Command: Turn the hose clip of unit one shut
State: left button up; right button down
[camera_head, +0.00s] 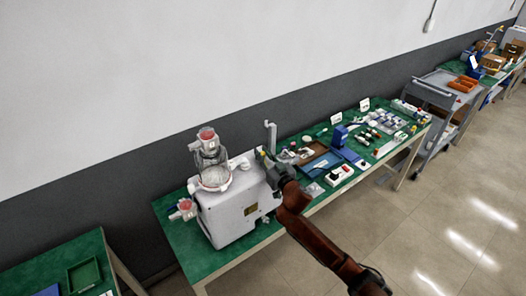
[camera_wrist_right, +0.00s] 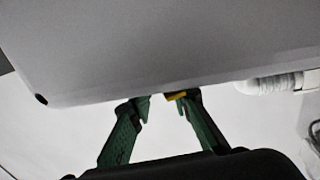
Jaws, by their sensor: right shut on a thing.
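A white pump unit (camera_head: 238,212) stands on the near end of the green bench, with a clear canister (camera_head: 212,158) with a red cap on top. My right gripper (camera_head: 270,168) is at the unit's right side. In the right wrist view, the unit's pale casing (camera_wrist_right: 150,45) fills the top. My left gripper is not in view.
A white ribbed hose fitting (camera_wrist_right: 268,84) sticks out right of the fingers. Further along the bench (camera_head: 172,222) are a blue holder (camera_head: 339,137), a brown tray (camera_head: 318,163) and many small parts. A grey cart (camera_head: 434,95) stands beyond. The floor (camera_head: 420,220) in front is clear.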

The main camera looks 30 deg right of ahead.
jog(key=m+h, duration=0.1)
jog(key=h, duration=0.1)
jog(key=shift+a+f+m+h, duration=0.1)
jog(key=shift+m+h, duration=0.2)
jog(key=shift+m, duration=0.1)
jog(key=shift+f+m+g+h+b, duration=0.1)
jog(key=shift+m+g+h+b, duration=0.5)
jog(key=shift+h, duration=0.4)
jog(key=m+g+h+b, duration=0.1)
jog(key=m+h+b, duration=0.1)
jog(key=h, duration=0.1)
jog(key=shift+b, duration=0.3)
jog(key=shift+m+g+h+b, duration=0.4)
jog(key=shift+h+b, duration=0.05)
jog(key=shift+h, duration=0.05)
jog(key=shift+r, duration=0.2)
jog(key=c, duration=1.8)
grip_release()
jog(key=shift+o, duration=0.2)
jog(key=v, duration=1.2)
